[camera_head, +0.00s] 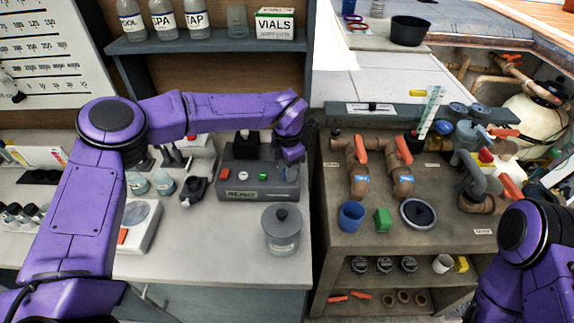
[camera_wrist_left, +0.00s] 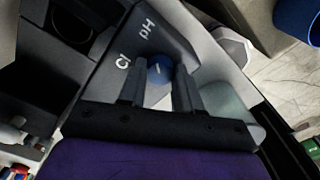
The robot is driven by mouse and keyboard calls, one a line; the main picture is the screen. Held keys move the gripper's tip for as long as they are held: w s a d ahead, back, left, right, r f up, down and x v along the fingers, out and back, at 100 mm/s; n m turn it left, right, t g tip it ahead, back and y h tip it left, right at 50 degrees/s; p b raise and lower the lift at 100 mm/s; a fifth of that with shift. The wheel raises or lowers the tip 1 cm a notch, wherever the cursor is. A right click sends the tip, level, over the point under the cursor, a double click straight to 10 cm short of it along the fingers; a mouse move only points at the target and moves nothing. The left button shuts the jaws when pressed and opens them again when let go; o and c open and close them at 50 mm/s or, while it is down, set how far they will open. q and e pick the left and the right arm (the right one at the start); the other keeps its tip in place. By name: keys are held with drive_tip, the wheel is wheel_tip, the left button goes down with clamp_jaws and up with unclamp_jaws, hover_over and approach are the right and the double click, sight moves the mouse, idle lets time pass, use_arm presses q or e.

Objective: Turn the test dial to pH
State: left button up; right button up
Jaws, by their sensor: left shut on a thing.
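The tester (camera_head: 240,192) is a dark grey box on the left bench, with a red button, a white one, a green one and a READY label on its front. In the left wrist view its panel carries a blue round test dial (camera_wrist_left: 158,69) with a short white mark. The label Cl (camera_wrist_left: 123,63) is left of the dial and the label pH (camera_wrist_left: 147,30) is above it. My left gripper (camera_head: 291,168) is at the tester's right end, its two fingers (camera_wrist_left: 162,92) shut on the dial. Exactly where the mark points is hard to tell. My right gripper is out of view.
A lidded grey jar (camera_head: 282,232) stands close in front of the tester. A shelf (camera_head: 200,43) with bottles and a VIALS box is above.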

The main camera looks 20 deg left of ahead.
use_arm(q)
drive_tip(key=shift+m, duration=0.3)
idle(0.4)
drive_tip(key=o, duration=1)
drive_tip(key=shift+o, duration=0.2)
wheel_tip(320, 180, up, 11)
drive_tip(key=b, duration=0.2)
drive_tip(key=shift+f+b, duration=0.2)
drive_tip(key=shift+b, duration=0.2)
